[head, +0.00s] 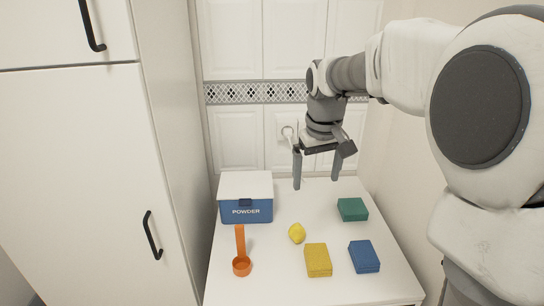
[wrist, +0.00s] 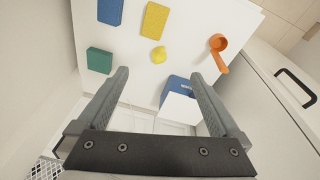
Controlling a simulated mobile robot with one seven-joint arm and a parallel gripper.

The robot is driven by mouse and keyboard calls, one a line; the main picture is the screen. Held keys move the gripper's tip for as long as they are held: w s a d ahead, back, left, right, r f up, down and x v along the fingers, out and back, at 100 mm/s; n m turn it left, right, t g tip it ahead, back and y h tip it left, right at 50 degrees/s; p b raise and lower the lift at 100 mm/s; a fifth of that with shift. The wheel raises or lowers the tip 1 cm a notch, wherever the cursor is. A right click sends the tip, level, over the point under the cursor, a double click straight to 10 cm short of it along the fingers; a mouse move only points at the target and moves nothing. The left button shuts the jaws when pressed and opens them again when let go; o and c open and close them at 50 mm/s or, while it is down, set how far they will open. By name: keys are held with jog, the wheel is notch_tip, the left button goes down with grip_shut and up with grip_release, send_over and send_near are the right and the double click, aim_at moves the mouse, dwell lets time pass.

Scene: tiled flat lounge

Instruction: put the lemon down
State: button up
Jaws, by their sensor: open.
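The yellow lemon (head: 297,233) lies on the white table top (head: 290,280), near its middle, just behind the yellow block. In the wrist view the lemon (wrist: 158,55) is beyond the fingertips and apart from them. My gripper (head: 316,186) is open and empty, above the back part of the table, behind the lemon in the head view. Its two fingers (wrist: 162,75) show spread apart in the wrist view with nothing between them touching either one.
A blue and white powder box (head: 246,211) stands at the back left. An orange scoop (head: 241,265) lies at the front left. A yellow block (head: 318,260), a blue block (head: 364,257) and a green block (head: 352,209) lie on the right half. Tall white cabinets (head: 90,190) rise at left.

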jog(key=w+f+g+p, duration=0.1)
jog(key=w+f+p, duration=0.1)
jog(key=w+f, duration=0.55)
jog(key=n+g+y, duration=0.1)
send_near(298, 225)
jog(key=f, duration=0.3)
jog(key=f+p, duration=0.1)
jog(key=f, duration=0.2)
jog(key=shift+w+a+f+p, duration=0.1)
jog(key=shift+w+f+p, duration=0.2)
jog(key=shift+f, duration=0.1)
jog(key=shift+s+a+f+p, duration=0.1)
jog(key=shift+f+p, duration=0.05)
jog(key=shift+f, duration=0.75)
jog(key=shift+s+a+f+p, duration=0.1)
jog(key=shift+a+f+p, duration=0.1)
jog(key=shift+f, duration=0.7)
jog(key=shift+s+a+f+p, duration=0.1)
jog(key=shift+f+p, duration=0.05)
jog(key=shift+f, duration=0.75)
jog(key=shift+c, duration=0.2)
jog(key=shift+r, duration=0.1)
jog(key=c, duration=1.5)
